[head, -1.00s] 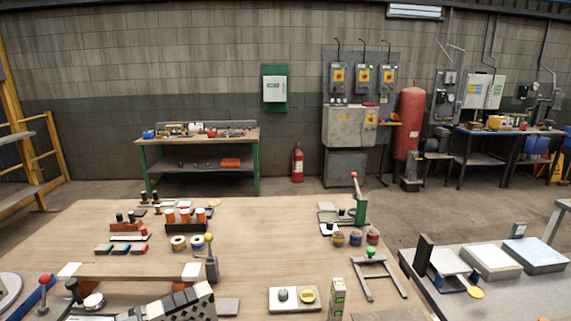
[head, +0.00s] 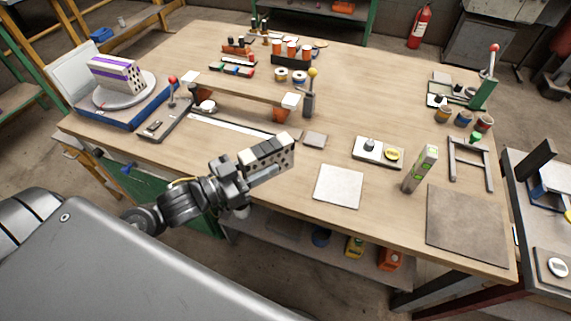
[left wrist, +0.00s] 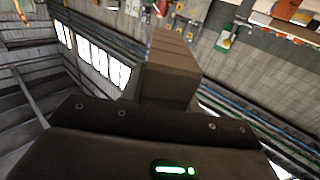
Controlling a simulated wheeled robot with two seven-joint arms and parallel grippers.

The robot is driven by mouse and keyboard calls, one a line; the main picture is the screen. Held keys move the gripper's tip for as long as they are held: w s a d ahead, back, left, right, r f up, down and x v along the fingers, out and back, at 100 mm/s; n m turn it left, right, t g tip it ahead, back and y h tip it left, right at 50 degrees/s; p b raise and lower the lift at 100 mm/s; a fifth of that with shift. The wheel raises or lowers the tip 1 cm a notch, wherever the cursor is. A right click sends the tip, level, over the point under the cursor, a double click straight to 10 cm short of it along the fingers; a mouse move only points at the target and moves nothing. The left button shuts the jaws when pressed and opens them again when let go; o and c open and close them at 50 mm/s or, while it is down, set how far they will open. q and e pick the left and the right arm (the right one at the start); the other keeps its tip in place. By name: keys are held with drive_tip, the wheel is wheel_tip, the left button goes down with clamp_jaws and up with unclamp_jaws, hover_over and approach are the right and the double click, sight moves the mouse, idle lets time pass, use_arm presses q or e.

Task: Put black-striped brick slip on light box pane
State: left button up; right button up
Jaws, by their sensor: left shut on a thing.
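The black-striped brick slip (head: 276,151) is pale with black bands and dark holes in its near side. My left gripper (head: 244,172) is shut on it and holds it over the front edge of the table, tilted up to the right. In the left wrist view the slip (left wrist: 172,68) is a dark brown block beyond the gripper. A flat white square (head: 339,187), which looks like the light box pane, lies to the right of the slip, bare and apart from it. My right gripper is not in view.
A purple-striped brick (head: 117,74) sits on a round turntable at the left. A brown mat (head: 466,225) lies at the right front.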

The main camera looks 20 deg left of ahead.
sight(244, 175)
use_arm(q)
drive_tip(key=s+a+n+t+y, duration=0.1)
drive_tip(key=y, duration=0.1)
drive_tip(key=s+a+n+t+y, duration=0.1)
drive_tip(key=s+y, duration=0.1)
drive_tip(key=shift+s+a+f+n, duration=0.15)
drive_tip(key=shift+a+f+n, duration=0.15)
drive_tip(key=shift+f+n, duration=0.1)
drive_tip(key=w+a+f+b, duration=0.2)
drive_tip(key=w+f, duration=0.1)
drive_tip(key=w+a+f+b, duration=0.2)
drive_tip(key=w+a, duration=0.1)
drive_tip(key=w, duration=0.1)
drive_tip(key=w+a+f+b, duration=0.2)
drive_tip(key=w+f, duration=0.1)
drive_tip(key=w, duration=0.1)
drive_tip(key=shift+a+f+b, duration=0.15)
drive_tip(key=shift+f+b, duration=0.2)
drive_tip(key=shift+w+a+f, duration=0.15)
drive_tip(key=shift+w+f, duration=0.05)
drive_tip(key=shift+f, duration=0.1)
drive_tip(key=f, duration=0.3)
drive_tip(key=shift+w+a, duration=0.1)
drive_tip(key=shift+w, duration=0.1)
drive_tip(key=shift+f, duration=0.3)
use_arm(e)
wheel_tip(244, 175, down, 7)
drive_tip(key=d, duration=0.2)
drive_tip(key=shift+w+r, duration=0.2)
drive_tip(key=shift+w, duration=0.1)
